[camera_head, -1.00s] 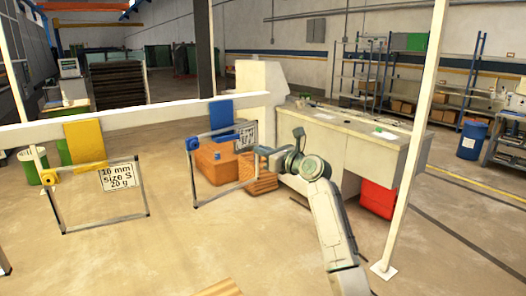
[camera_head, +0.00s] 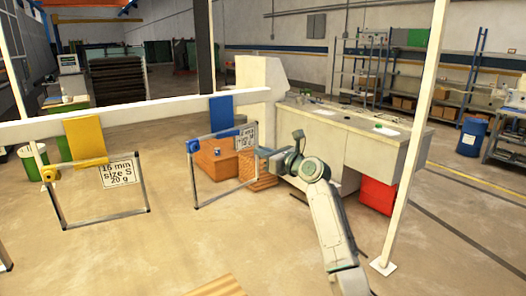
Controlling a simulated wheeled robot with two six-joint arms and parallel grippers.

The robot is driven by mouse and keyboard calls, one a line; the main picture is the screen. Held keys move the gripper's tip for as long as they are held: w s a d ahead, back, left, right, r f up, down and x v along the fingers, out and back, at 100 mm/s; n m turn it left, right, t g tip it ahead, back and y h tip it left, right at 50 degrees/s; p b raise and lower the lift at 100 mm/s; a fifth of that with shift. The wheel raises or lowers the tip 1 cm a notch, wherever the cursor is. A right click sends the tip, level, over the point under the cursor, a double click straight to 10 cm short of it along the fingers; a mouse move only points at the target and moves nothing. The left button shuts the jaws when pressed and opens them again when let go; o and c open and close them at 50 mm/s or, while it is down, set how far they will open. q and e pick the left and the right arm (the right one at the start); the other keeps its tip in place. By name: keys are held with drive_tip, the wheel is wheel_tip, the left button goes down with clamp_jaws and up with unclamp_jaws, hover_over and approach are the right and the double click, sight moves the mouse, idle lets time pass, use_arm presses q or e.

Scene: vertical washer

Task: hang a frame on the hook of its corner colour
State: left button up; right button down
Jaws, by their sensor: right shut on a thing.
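A rectangular metal frame with a blue upper-left corner (camera_head: 192,146) and a label at its upper right hangs in front of the blue panel (camera_head: 221,110) on the white beam. My right gripper (camera_head: 261,151) is shut on this frame at its right side. A blue piece shows along the frame's top edge; I cannot tell whether the frame rests on a hook. Another frame with a yellow corner (camera_head: 49,174) and a label reading 16 mm, size S, 20 g is at the yellow panel (camera_head: 86,140). My left gripper is not in view.
The white beam (camera_head: 150,111) runs across the left half. An orange box (camera_head: 216,162) is on the floor behind the blue-cornered frame. A workbench (camera_head: 345,137), a red bin (camera_head: 378,194) and a white post (camera_head: 412,140) stand to the right.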

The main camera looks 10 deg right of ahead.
drive_tip(key=c, duration=1.5)
unclamp_jaws()
drive_tip(key=s+a+p+v, duration=0.1)
drive_tip(key=p+v, duration=0.7)
drive_tip(key=v, duration=0.2)
drive_tip(key=shift+a, duration=0.35)
drive_tip(key=shift+w+f, duration=0.1)
